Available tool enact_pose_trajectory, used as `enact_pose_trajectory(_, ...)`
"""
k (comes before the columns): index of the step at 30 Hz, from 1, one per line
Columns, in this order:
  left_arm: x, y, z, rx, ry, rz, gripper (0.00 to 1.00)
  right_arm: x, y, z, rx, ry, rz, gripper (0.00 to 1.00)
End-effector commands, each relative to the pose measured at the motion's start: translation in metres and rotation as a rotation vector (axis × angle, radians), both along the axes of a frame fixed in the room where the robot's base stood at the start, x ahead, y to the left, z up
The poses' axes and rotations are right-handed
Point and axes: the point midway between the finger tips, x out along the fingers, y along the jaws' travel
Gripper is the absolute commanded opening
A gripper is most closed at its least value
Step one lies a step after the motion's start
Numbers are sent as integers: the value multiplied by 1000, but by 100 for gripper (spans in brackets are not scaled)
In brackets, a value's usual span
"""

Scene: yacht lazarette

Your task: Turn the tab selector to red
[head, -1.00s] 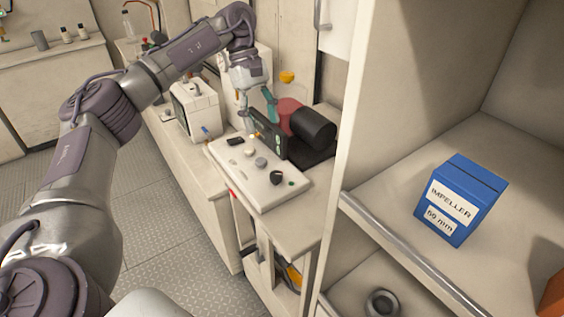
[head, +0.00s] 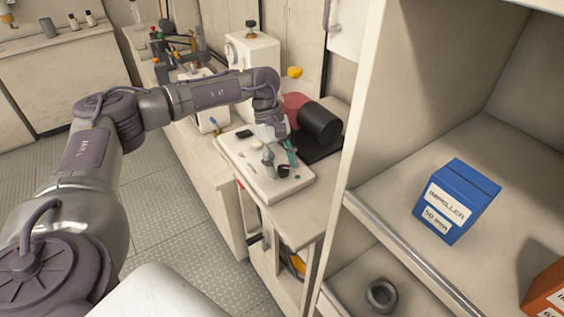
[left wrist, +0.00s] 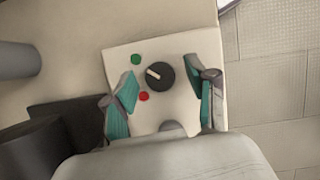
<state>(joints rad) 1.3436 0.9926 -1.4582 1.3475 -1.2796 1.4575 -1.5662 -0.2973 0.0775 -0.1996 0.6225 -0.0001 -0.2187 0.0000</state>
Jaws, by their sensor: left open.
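The tab selector is a round black knob with a pale tab, seen in the left wrist view (left wrist: 164,82) and in the head view (head: 283,171). It sits on a white panel (left wrist: 115,58). Its tab points up and left, roughly towards the green dot (left wrist: 136,59). The red dot (left wrist: 144,96) lies below and left of the knob. My left gripper (left wrist: 161,82) is open above the panel, one teal-padded finger on each side of the knob. I see no contact, and its height above the knob is unclear. My right gripper is not in view.
A black cylinder (head: 320,126) lies behind the panel on the bench. Other small controls sit on the panel (head: 244,134). To the right is a shelf with a blue impeller box (head: 457,203) and a grey ring (head: 381,295).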

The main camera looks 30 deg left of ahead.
Motion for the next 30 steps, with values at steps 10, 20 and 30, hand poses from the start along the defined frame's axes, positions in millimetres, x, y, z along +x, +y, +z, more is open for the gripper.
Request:
enact_pose_trajectory(10,0,0,1,0,0,0,19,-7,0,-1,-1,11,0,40)
enact_pose_trajectory(20,0,0,0,0,-1,13,0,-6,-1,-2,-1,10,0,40)
enact_pose_trajectory(30,-1,1,-2,-1,-3,179,0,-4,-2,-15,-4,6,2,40)
